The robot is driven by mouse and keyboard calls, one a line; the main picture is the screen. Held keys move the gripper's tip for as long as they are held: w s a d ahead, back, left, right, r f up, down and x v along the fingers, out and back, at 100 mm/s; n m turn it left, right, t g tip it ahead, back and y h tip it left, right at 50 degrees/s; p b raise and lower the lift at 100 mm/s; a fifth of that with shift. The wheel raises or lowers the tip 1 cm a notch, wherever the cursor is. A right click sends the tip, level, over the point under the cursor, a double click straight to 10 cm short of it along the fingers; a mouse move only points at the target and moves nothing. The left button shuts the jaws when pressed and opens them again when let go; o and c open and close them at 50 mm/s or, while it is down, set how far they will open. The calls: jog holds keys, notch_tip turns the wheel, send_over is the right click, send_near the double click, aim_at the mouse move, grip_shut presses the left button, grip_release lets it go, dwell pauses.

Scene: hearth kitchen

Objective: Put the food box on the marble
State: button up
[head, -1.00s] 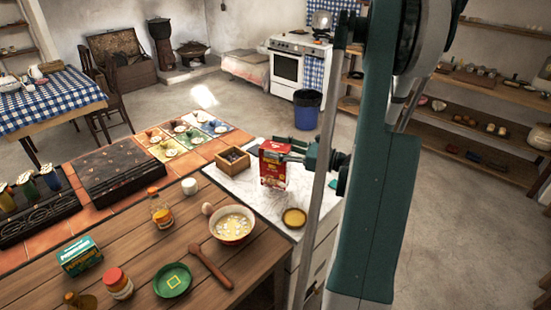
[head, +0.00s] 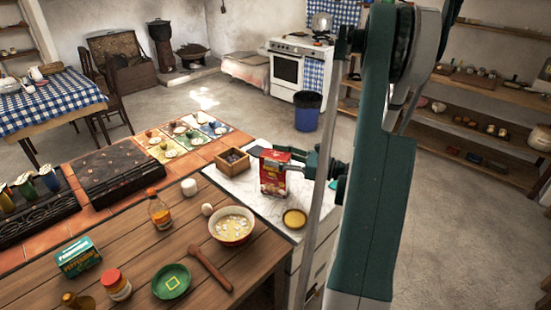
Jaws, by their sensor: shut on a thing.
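The red food box (head: 272,182) stands upright over the white marble top (head: 248,197), near its middle. Its lower edge is at or very close to the marble; I cannot tell if it touches. My gripper (head: 272,158) reaches in from the right and is shut on the upper part of the box, hiding part of its top.
A wooden crate (head: 233,168) is left of the box, and a small yellow-brown dish (head: 294,218) is in front. A bowl (head: 232,228), an egg (head: 207,209) and a wooden spoon (head: 209,268) are on the nearby wooden counter. Marble around the box is clear.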

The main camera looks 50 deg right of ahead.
jog(key=shift+f, duration=0.15)
jog(key=o, duration=1.6)
jog(key=shift+r, duration=0.25)
jog(key=p+v, duration=0.1)
jog(key=v, duration=1.1)
jog(key=shift+p, duration=0.3)
jog(key=shift+f, duration=0.1)
